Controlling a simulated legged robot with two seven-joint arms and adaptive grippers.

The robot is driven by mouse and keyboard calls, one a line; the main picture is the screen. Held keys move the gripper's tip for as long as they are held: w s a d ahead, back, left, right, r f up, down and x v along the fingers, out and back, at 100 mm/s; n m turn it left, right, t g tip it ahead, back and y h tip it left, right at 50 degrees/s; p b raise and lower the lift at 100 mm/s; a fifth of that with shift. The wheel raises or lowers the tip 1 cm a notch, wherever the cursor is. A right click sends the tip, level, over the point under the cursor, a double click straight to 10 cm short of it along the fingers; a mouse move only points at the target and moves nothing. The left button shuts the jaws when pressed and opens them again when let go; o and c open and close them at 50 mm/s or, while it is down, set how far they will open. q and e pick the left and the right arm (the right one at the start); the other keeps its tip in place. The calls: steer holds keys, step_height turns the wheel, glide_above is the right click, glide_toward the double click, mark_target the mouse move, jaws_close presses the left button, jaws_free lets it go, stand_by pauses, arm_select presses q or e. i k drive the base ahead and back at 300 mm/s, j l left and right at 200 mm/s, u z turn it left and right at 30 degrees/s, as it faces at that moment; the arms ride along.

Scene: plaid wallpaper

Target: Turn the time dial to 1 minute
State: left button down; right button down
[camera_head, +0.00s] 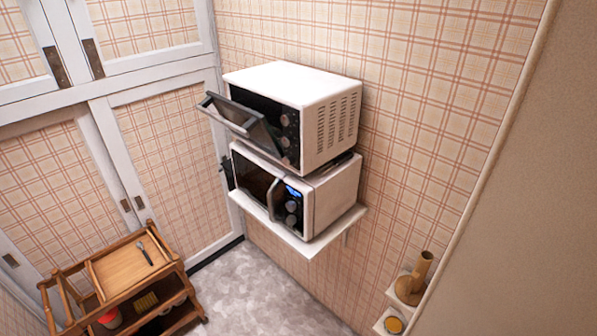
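A white toaster oven (325,122) sits on top of a white microwave (336,194). The oven's front door (240,118) hangs partly open toward the left. Round dials (286,130) are stacked on the dark panel at the right of its front; their settings are too small to read. The microwave has a blue-lit display (293,191) with round knobs (291,212) below it. I cannot tell from this view which knob is the time dial. Neither of my grippers shows in the view.
Both appliances stand on a white wall shelf (335,228). A wooden cart (118,268) with a utensil on top stands at lower left. Small corner shelves (387,317) hold a brown object (413,280). Grey floor (250,290) is clear between them.

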mark_target(292, 219)
steer(key=i+j+z, duration=0.1)
steer(key=j, duration=0.25)
steer(key=i+j, duration=0.3)
steer(key=i+j+z, duration=0.15)
steer(key=j, duration=0.35)
steer(key=i, duration=0.05)
